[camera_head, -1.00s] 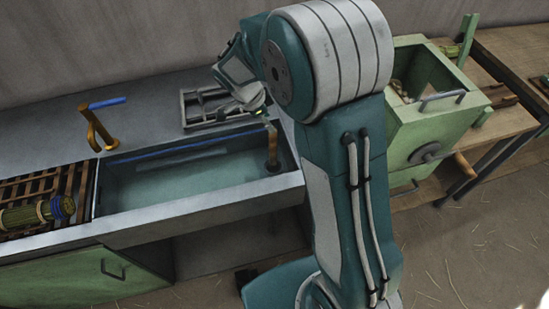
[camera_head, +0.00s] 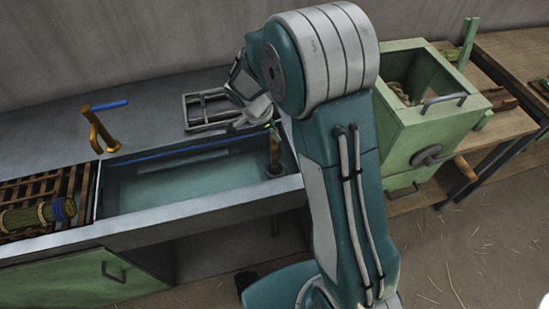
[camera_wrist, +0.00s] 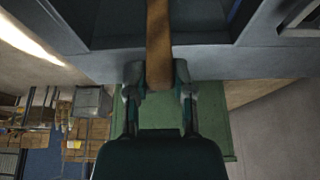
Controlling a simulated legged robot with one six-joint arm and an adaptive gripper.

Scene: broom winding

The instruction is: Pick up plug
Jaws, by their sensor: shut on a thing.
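The plug is a brown upright handle (camera_head: 274,148) on a dark round base (camera_head: 276,172), standing at the right end of the sink (camera_head: 140,208). In the wrist view the brown plug handle (camera_wrist: 158,45) runs down between the two fingers of my gripper (camera_wrist: 158,82), which is shut on it. In the head view my gripper (camera_head: 270,126) is at the top of the handle and partly hidden behind my arm. The base shows low in the sink; I cannot tell if it touches the bottom.
A metal rack (camera_head: 207,110) lies on the counter behind the sink. A brass tap (camera_head: 102,130) with a blue lever stands at the left. A bound green bundle (camera_head: 38,214) lies on a slatted rack. A green box machine (camera_head: 425,125) stands right of my arm.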

